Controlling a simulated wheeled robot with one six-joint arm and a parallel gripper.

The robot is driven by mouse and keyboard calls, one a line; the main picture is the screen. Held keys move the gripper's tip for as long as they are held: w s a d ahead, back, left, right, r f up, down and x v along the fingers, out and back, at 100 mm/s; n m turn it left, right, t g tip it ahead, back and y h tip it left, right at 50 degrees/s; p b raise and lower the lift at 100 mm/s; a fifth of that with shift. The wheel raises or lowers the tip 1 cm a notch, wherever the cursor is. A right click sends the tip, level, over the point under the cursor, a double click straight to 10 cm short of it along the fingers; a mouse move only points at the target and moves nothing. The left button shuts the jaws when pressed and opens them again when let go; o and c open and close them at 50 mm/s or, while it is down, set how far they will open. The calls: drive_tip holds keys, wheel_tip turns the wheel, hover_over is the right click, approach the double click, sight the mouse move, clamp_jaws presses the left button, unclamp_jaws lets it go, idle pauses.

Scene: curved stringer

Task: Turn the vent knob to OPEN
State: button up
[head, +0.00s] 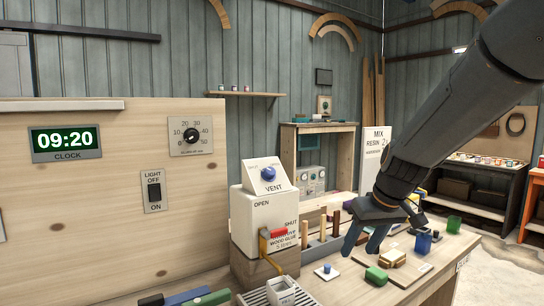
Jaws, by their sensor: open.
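The vent knob (267,173) is a round blue knob on a sloped white panel (274,188) marked VENT. Small labels stand above it on the left and right, too small to read surely, and I cannot tell which way the knob points. The panel sits on top of a white wood glue dispenser box (249,215). My gripper (363,244) is to the right of the knob and lower in the picture, with its fingers pointing down over the bench. It is open, with nothing seen between the fingers, and apart from the knob.
A tool rack (318,243) stands between box and gripper.

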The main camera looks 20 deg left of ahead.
drive_tip(key=w+a+r+n+t+y+p, duration=0.1)
drive_tip(key=w+a+r+n, duration=0.15)
drive_tip(key=a+r, duration=0.35)
drive_tip(key=w+a+r+n+y+p, duration=0.1)
drive_tip(key=w+a+r, duration=0.3)
drive_tip(key=a+r, duration=0.15)
drive_tip(key=n+y+p, duration=0.2)
drive_tip(key=n+p, duration=0.1)
approach(272, 171)
drive_tip(key=a+f, duration=0.1)
drive_tip(key=shift+t, duration=0.3)
drive_tip(key=shift+p+x, duration=1.2)
drive_tip(key=shift+x, duration=2.45)
drive_tip(key=shift+w, duration=0.1)
drive_tip(key=shift+c, duration=0.5)
drive_tip(key=c, duration=1)
drive_tip(key=shift+o, duration=0.3)
